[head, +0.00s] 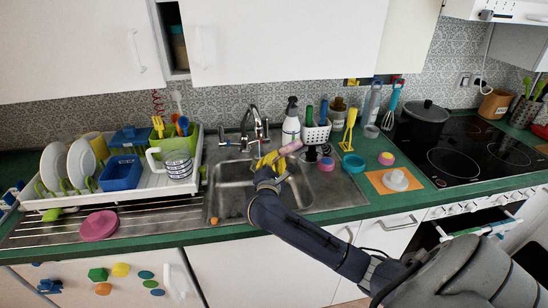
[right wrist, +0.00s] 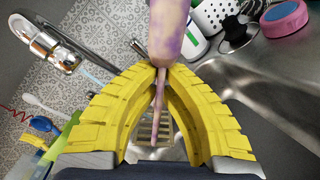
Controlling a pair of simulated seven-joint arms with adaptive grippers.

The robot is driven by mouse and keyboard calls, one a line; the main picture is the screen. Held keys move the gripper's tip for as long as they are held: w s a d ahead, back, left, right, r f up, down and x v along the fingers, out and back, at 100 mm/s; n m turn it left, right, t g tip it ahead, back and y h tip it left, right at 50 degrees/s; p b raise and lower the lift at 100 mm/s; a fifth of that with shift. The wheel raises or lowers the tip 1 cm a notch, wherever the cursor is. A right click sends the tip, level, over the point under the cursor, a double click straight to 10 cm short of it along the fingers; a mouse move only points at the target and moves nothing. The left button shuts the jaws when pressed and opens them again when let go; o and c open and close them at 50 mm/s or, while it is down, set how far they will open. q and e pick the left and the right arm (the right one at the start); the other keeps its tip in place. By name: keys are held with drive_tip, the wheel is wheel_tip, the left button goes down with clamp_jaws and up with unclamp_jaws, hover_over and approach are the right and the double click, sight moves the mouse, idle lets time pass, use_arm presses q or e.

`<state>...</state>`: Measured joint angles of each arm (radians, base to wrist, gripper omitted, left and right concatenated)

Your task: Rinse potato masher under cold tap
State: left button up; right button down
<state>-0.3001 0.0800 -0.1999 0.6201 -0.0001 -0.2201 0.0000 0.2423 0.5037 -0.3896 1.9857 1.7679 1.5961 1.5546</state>
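My right gripper (head: 270,161) is over the sink (head: 232,190), just below and right of the tap (head: 254,128). Its yellow fingers (right wrist: 160,72) meet around a pink-purple utensil, which I take to be the potato masher (head: 291,147). In the right wrist view its thick mottled handle (right wrist: 168,30) rises above the fingertips and a thin pinkish shaft runs down between them. A slatted shape shows below the shaft; I cannot tell whether it is the masher's head. The tap also shows in the right wrist view (right wrist: 55,42), with a thin pale stream below its spout. My left gripper is out of view.
A dish rack (head: 108,192) with plates, a blue tub and a mug stands left of the sink. The hob (head: 455,160) is far right.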

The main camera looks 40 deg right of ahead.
drive_tip(key=shift+w+a, duration=0.2)
drive_tip(key=shift+a, duration=0.1)
drive_tip(key=s+d+v, duration=0.1)
drive_tip(key=v, duration=0.6)
drive_tip(key=shift+s+a, duration=0.15)
drive_tip(key=shift+s, duration=0.25)
idle(0.4)
drive_tip(key=shift+r, duration=0.1)
idle(1.2)
drive_tip(key=s+a+r, duration=0.2)
drive_tip(key=s+r, duration=0.2)
drive_tip(key=shift+a, duration=0.3)
drive_tip(key=shift+s, duration=0.15)
idle(0.6)
